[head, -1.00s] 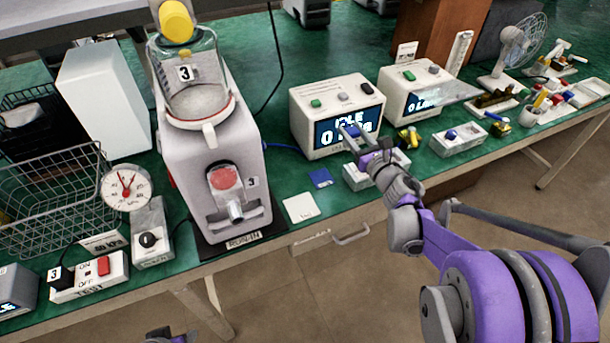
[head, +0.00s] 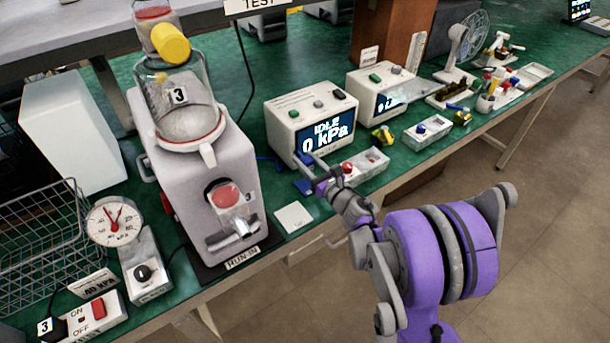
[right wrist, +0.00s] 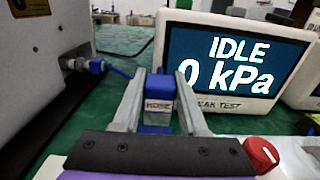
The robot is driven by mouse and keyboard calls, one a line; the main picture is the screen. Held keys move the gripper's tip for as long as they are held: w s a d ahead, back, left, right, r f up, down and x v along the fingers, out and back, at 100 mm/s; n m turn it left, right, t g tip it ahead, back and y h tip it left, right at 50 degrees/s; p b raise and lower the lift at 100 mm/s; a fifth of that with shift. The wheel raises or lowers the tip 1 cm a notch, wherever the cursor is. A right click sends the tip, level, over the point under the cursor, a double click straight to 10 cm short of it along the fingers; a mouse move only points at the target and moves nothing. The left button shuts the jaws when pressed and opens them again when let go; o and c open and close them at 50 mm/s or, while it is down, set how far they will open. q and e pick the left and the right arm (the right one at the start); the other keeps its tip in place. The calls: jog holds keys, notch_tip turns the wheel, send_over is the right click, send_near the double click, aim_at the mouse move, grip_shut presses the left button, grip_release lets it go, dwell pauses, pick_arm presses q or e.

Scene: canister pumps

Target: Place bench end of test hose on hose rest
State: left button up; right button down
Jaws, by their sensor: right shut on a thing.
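My right gripper (head: 310,163) is shut on the blue bench end of the test hose (right wrist: 160,88), above the bench in front of the left leak tester. In the right wrist view a grey label reading HOSE shows between the fingers. The thin blue hose runs left to a fitting (right wrist: 97,65) on the pump's side. My left gripper is out of view.
The leak tester (head: 310,118) reads IDLE, 0 kPa, close behind the gripper. Canister pump 3 (head: 190,175) stands to the left. A white card (head: 293,218) lies near the front edge. A grey block with a red knob (head: 365,165) sits just right of the gripper.

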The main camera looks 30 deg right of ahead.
jog(key=shift+f+b, duration=0.45)
jog(key=shift+f, duration=1.75)
jog(key=shift+a, duration=0.1)
jog(key=shift+f, duration=0.15)
jog(key=shift+c, duration=2.2)
grip_release()
